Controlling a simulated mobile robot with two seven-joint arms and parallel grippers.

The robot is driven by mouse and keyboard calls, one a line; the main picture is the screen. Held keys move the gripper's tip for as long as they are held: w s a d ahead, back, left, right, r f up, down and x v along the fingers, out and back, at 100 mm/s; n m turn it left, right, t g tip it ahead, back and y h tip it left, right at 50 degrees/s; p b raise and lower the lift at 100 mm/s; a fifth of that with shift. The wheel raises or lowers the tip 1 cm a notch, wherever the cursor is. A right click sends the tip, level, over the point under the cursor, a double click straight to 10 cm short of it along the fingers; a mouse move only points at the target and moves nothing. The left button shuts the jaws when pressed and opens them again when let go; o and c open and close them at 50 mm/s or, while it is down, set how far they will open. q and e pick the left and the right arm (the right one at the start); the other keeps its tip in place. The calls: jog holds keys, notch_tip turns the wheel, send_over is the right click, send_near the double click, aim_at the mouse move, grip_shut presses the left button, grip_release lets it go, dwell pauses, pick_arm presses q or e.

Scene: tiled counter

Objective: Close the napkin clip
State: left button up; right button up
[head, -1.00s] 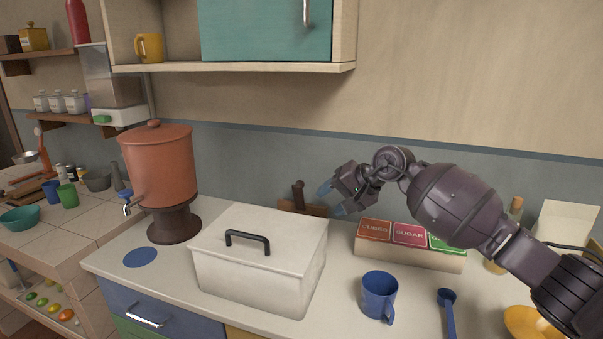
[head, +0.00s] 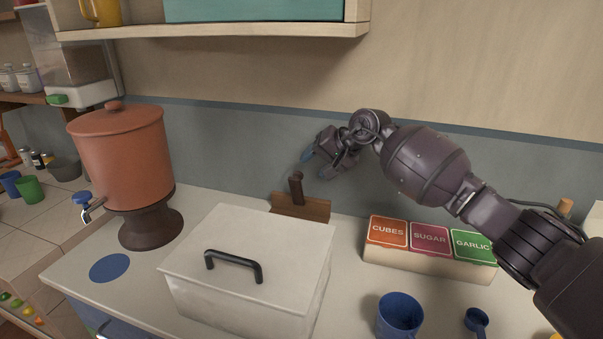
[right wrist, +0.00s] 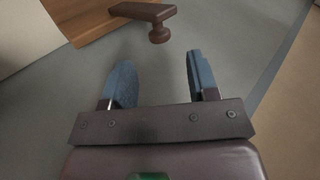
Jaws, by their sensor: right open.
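The napkin clip seems to be the wooden holder (head: 312,208) with a dark brown arm (head: 297,190) standing up from it. It sits on the counter against the wall, partly hidden behind the white box. In the right wrist view, its dark arm (right wrist: 145,12) ends in a round knob beyond the fingertips, beside the orange-brown wood (right wrist: 92,22). My right gripper (head: 316,163) is open and empty, just above and right of the arm's top, apart from it. Its blue fingers (right wrist: 160,75) show nothing between them. My left gripper is not in view.
A white lidded box (head: 250,265) with a black handle stands in front of the holder. A terracotta dispenser (head: 122,155) is at left. A labelled box (head: 432,258) for cubes, sugar and garlic is at right, with a blue mug (head: 399,315) in front. A shelf (head: 215,33) hangs above.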

aim_at(302, 173)
jog(key=x, duration=0.6)
jog(key=shift+w+b, duration=0.15)
jog(key=shift+b, duration=0.15)
jog(key=shift+c, duration=0.4)
grip_shut()
